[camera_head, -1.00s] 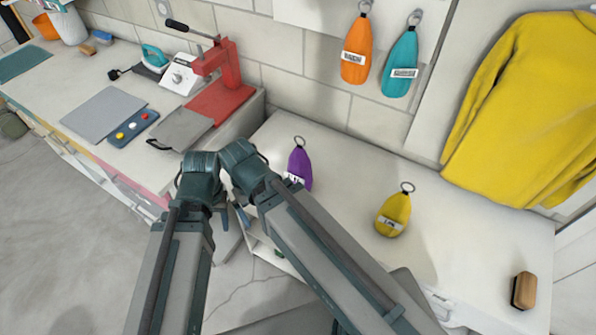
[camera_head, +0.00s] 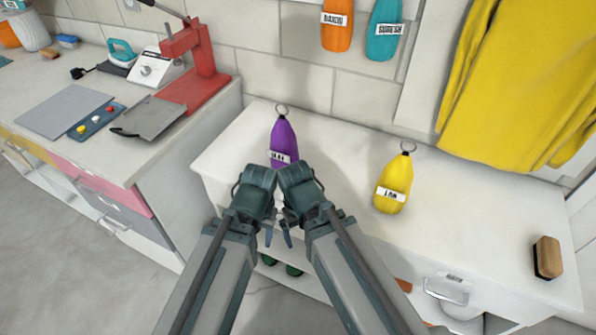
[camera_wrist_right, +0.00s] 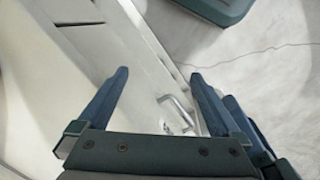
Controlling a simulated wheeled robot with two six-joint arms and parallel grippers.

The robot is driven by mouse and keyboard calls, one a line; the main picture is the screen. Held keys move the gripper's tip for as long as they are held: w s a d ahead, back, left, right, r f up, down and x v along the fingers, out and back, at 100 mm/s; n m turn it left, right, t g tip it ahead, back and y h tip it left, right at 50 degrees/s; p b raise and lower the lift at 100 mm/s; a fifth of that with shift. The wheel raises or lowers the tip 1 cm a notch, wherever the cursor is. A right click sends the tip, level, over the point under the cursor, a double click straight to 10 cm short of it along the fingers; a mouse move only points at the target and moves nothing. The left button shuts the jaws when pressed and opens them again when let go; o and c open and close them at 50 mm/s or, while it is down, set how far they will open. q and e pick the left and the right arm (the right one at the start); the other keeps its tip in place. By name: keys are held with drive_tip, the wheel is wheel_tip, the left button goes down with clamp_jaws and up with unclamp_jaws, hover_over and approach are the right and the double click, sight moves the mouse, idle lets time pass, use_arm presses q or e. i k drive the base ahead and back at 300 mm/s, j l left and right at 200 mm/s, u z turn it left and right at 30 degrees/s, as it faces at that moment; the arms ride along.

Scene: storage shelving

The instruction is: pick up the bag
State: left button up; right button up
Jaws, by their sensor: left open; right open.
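Several small labelled bags with ring loops are in the head view. A purple bag (camera_head: 284,140) stands on the white cabinet top, just beyond my arms, its lower part partly hidden by them. A yellow bag (camera_head: 394,186) stands to its right. An orange bag (camera_head: 337,27) and a teal bag (camera_head: 384,30) hang on the wall. My left gripper (camera_head: 268,237) and right gripper (camera_head: 288,236) are side by side in front of the cabinet, pointing down. Both are open and empty. In the right wrist view the right gripper's fingers (camera_wrist_right: 160,76) are apart with no bag between them.
A brown brush (camera_head: 547,257) stands at the right of the white cabinet top (camera_head: 470,225). A yellow garment (camera_head: 520,85) hangs above. A red press (camera_head: 190,75) and grey plates stand on the left counter (camera_head: 45,150). A drawer handle (camera_head: 447,290) sticks out in front.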

sight(283, 151)
drive_tip(key=k+u, duration=0.2)
drive_tip(key=u, duration=0.15)
drive_tip(key=k+j+u, duration=0.1)
drive_tip(key=u, duration=0.25)
drive_tip(key=k, duration=0.1)
